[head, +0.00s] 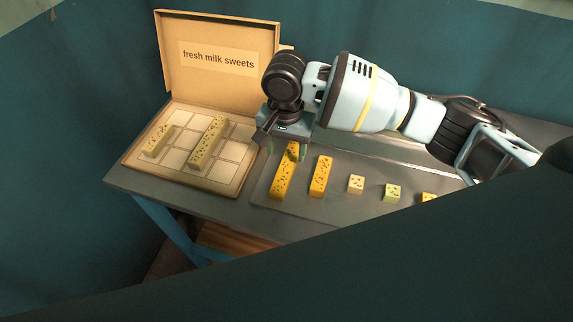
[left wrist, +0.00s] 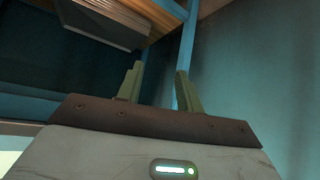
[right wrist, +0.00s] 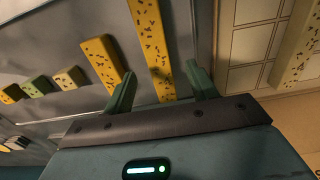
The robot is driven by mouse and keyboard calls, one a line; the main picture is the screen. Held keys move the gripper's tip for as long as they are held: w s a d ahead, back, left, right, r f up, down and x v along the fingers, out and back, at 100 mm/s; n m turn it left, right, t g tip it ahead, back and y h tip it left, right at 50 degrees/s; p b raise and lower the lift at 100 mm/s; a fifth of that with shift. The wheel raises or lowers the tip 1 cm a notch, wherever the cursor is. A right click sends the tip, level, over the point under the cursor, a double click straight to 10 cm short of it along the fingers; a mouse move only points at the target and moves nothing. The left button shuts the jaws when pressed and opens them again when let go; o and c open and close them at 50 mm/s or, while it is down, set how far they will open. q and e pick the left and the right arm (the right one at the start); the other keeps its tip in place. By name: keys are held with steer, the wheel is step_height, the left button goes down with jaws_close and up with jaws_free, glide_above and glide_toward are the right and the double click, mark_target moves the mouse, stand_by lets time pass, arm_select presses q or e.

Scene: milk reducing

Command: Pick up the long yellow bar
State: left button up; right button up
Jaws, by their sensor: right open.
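The long yellow bar (head: 281,180) with dark specks lies on the grey tray right of the box. My right gripper (head: 285,145) is over its far end and hides part of it. In the right wrist view the long yellow bar (right wrist: 152,40) runs between the two spread fingers of the right gripper (right wrist: 162,70), which are not closed on it. My left gripper (left wrist: 158,70) shows only in the left wrist view, with its fingers apart and nothing between them.
A shorter yellow bar (head: 321,176) lies close to the right, then several small cubes (head: 356,184). The open cardboard box (head: 200,184) at left has compartments and holds two pale bars (head: 208,143). A blue-legged table (head: 135,186) carries everything.

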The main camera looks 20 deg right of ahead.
mark_target(287, 164)
steer(key=shift+w+f, duration=0.1)
steer(key=shift+f, duration=0.55)
step_height(287, 164, down, 4)
steer(key=shift+d+f, duration=0.15)
steer(key=shift+f, duration=0.05)
arm_select(q)
steer(key=shift+w, duration=0.25)
arm_select(e)
steer(key=shift+r, duration=0.1)
steer(key=c, duration=1.2)
arm_select(q)
steer(key=shift+s+d, duration=0.1)
steer(key=shift+d, duration=0.05)
